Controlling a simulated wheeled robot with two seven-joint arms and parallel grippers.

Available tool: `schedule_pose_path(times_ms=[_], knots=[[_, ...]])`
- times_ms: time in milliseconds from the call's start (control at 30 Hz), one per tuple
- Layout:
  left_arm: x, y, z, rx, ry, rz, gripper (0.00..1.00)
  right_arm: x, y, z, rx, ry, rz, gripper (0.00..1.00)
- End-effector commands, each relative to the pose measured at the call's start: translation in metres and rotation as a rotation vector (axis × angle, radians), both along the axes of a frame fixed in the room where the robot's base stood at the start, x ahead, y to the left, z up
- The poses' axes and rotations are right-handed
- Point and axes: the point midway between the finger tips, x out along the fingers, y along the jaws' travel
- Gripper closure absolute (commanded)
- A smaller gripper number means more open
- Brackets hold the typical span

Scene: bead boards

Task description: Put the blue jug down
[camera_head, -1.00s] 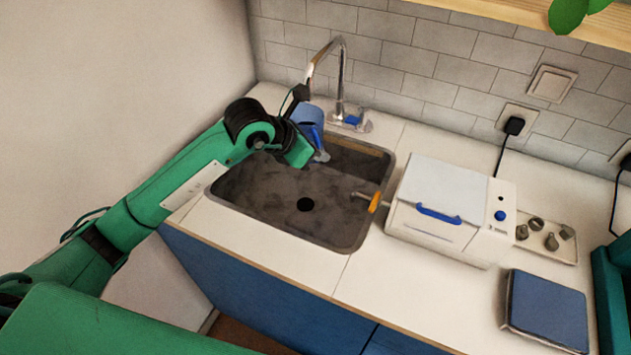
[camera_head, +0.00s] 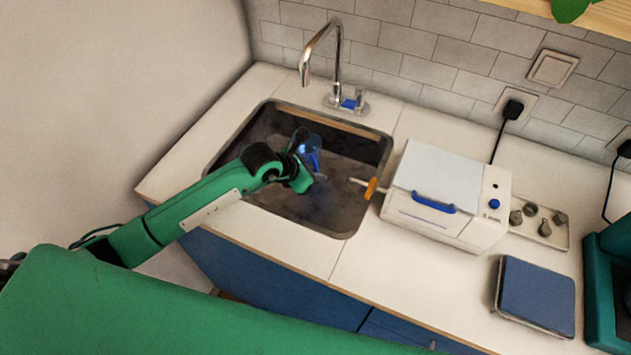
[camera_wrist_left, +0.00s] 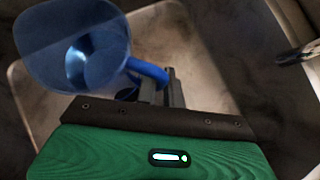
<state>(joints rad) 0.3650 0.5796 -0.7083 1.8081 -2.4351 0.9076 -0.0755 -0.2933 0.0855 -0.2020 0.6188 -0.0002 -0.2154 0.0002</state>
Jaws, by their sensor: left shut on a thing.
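The blue jug (camera_head: 309,146) is down inside the sink (camera_head: 345,217), below the level of the counter. In the left wrist view the jug (camera_wrist_left: 85,50) shows its open top and a blue handle. My left gripper (camera_head: 314,172) is shut on the jug's handle, and its fingers (camera_wrist_left: 168,88) show there in the left wrist view. I cannot tell whether the jug's base touches the sink floor. Part of the jug is hidden behind my gripper in the head view. My right gripper is not in view.
A chrome tap (camera_head: 338,65) stands behind the sink. An orange-handled tool (camera_head: 370,187) sticks out over the sink's right edge. A white box with a blue handle (camera_head: 440,200), a tray of small grey pieces (camera_head: 545,225) and a blue-topped plate (camera_head: 537,292) are to the right.

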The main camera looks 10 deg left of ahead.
Motion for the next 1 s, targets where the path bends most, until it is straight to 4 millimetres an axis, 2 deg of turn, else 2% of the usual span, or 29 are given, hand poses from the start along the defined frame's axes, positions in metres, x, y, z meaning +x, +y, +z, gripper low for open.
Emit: schedule_pose_path(times_ms=[300,700,733,833,1000], knots=[[0.0,0.0,-0.04,0.0,0.0,0.001,1.0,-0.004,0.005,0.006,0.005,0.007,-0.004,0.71],[0.0,0.0,-0.046,0.0,-0.002,0.0,1.0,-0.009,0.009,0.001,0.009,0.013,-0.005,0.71],[0.0,0.0,-0.046,0.001,0.0,0.001,0.87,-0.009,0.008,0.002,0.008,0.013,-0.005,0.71],[0.0,0.0,-0.046,0.001,0.0,0.001,0.69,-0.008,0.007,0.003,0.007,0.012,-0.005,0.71],[0.0,0.0,-0.045,0.001,0.0,0.001,0.69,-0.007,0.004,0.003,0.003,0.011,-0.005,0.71]])
